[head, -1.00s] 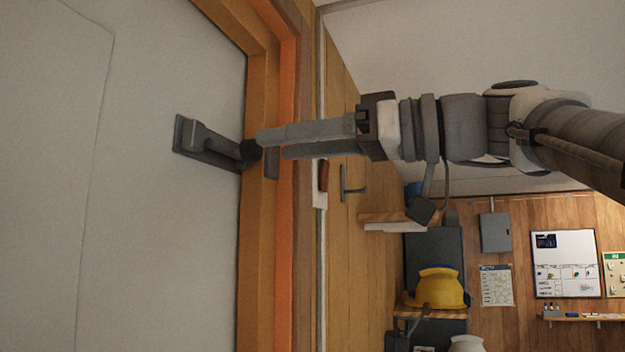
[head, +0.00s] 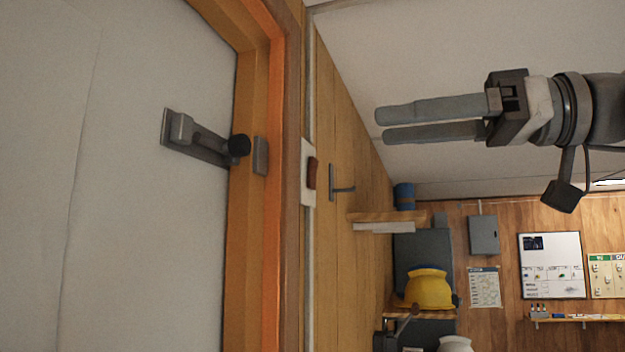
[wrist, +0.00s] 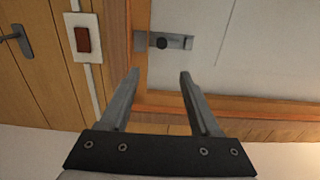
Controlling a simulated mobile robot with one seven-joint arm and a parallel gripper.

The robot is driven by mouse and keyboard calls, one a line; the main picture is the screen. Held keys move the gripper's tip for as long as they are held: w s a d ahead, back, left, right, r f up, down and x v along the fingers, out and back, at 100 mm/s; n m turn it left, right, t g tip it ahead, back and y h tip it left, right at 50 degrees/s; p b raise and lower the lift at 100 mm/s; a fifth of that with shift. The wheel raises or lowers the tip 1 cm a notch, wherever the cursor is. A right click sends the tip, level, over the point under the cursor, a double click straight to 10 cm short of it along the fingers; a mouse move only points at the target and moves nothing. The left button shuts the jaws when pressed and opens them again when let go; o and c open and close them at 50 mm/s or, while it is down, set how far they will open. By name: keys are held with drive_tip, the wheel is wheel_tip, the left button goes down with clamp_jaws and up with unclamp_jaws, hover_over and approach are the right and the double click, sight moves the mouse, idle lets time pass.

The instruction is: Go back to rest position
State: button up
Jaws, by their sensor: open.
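My gripper (head: 380,126) is in the upper right of the head view, its two grey fingers apart with nothing between them. It is clear of the door and its latch. In the wrist view my gripper (wrist: 159,75) also shows open and empty. The grey latch (head: 200,138) with a dark round knob is on the pale door panel (head: 130,230), beside the orange-brown frame. The latch also shows beyond the fingers in the wrist view (wrist: 178,41).
A red-brown switch (head: 312,173) on a white plate and a grey handle (head: 333,183) are on the wood wall. A shelf (head: 375,217), a yellow helmet (head: 428,290) and a whiteboard (head: 552,265) are farther back. Open space surrounds my gripper.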

idle(0.3)
drive_tip(key=w+a+f+m+h, duration=0.1)
drive_tip(key=w+f+m+h, duration=0.3)
drive_tip(key=f, duration=0.7)
drive_tip(key=a+f+m+h, duration=0.1)
drive_tip(key=f+m+h, duration=0.2)
drive_tip(key=f+m, duration=0.65)
drive_tip(key=s+d+f+h, duration=0.1)
drive_tip(key=s+f+h, duration=0.1)
drive_tip(key=f, duration=0.8)
drive_tip(key=s+d+f+g+h, duration=0.1)
drive_tip(key=s+f+h, duration=0.2)
drive_tip(key=f, duration=0.7)
drive_tip(key=s+d+f+h+b, duration=0.1)
drive_tip(key=s+f+h, duration=0.2)
drive_tip(key=f, duration=0.8)
drive_tip(key=shift+d+h, duration=0.4)
drive_tip(key=shift+h, duration=0.4)
drive_tip(key=shift+f, duration=0.1)
drive_tip(key=shift+c, duration=0.2)
